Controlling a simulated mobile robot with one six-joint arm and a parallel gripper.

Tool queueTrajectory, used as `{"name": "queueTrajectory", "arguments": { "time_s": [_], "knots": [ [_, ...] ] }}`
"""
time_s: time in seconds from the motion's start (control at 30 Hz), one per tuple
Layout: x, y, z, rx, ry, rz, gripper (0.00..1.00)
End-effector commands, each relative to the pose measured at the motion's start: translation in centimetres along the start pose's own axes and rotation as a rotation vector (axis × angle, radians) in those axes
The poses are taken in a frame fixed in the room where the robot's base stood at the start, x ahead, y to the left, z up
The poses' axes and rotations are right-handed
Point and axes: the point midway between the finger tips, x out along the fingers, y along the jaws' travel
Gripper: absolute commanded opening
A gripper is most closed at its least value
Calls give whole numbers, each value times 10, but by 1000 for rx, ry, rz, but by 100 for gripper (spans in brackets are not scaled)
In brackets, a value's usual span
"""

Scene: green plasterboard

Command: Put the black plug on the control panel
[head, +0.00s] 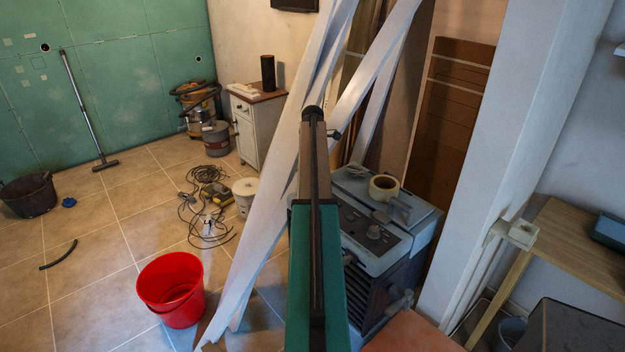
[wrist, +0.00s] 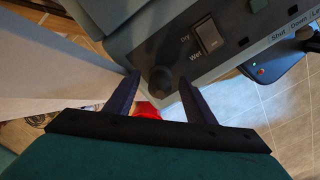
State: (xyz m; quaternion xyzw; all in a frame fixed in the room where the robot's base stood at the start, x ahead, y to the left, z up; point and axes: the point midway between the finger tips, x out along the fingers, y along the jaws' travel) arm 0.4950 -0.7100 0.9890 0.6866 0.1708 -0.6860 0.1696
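The control panel shows in the wrist view as a grey-blue housing (wrist: 150,32) with a dark face and a rocker switch marked Dry and Wet. A dark round piece (wrist: 160,78) stands at the panel's edge; I cannot tell whether it is the black plug or a fixed knob. My gripper (wrist: 160,79) is open, its two dark fingers on either side of this piece with gaps showing. In the head view, a grey machine (head: 412,236) has a panel with knobs. My arm hides part of it, and my gripper cannot be made out there.
White boards (head: 262,225) lean close beside my arm. A roll of tape (head: 384,188) lies on the machine. A red bucket (head: 172,292) stands on the tiled floor, with tangled cables (head: 205,225) behind it. A wooden table (head: 580,240) is at the right.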

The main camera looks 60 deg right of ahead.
Motion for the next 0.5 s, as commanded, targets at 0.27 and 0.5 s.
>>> {"name": "queueTrajectory", "arguments": {
  "time_s": [0.27,0.5],
  "knots": [
    [-1,0,0,0,0,0,49],
    [-12,1,0,0,0,1,49]
  ]
}}
